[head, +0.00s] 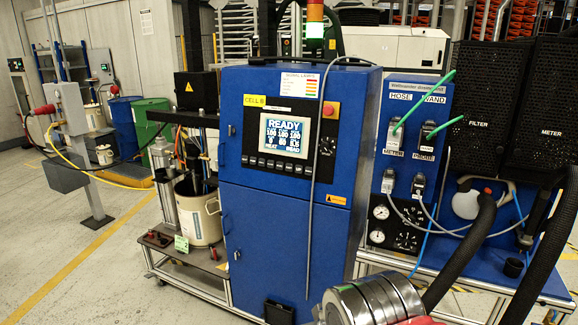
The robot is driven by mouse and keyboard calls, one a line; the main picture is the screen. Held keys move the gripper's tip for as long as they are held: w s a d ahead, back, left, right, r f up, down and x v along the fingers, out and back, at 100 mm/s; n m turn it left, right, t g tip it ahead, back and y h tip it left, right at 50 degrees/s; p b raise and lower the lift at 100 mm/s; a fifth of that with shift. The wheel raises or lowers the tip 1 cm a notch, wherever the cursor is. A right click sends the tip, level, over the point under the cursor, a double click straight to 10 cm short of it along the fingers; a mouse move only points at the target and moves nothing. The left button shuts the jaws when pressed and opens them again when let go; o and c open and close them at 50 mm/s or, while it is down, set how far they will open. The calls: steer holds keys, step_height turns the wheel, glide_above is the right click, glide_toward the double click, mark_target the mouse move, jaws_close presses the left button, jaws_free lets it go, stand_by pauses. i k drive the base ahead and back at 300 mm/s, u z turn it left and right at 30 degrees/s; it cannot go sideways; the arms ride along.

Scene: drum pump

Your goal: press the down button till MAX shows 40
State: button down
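The blue control cabinet (285,235) stands in the middle of the head view with its doors shut. Its screen (285,135) is lit and shows READY above rows of small figures, with HEAT and BEAD along the bottom. I cannot make out a MAX label or its value. A row of small dark buttons (277,165) runs under the screen; their markings are too small to read, so I cannot tell which is the down button. My gripper is not in view; only a silver part of my arm shows at the bottom right, apart from the buttons.
A red emergency stop (330,110) and a dark rotary knob (327,146) sit right of the screen. A grey cable hangs down the cabinet front. A blue hose panel (408,190) stands to the right. A drum (199,212) stands left. Open floor lies front left.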

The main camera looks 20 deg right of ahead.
mark_target(308, 171)
steer(key=u, duration=0.25)
steer(key=i, duration=1.25)
steer(key=u, duration=0.1)
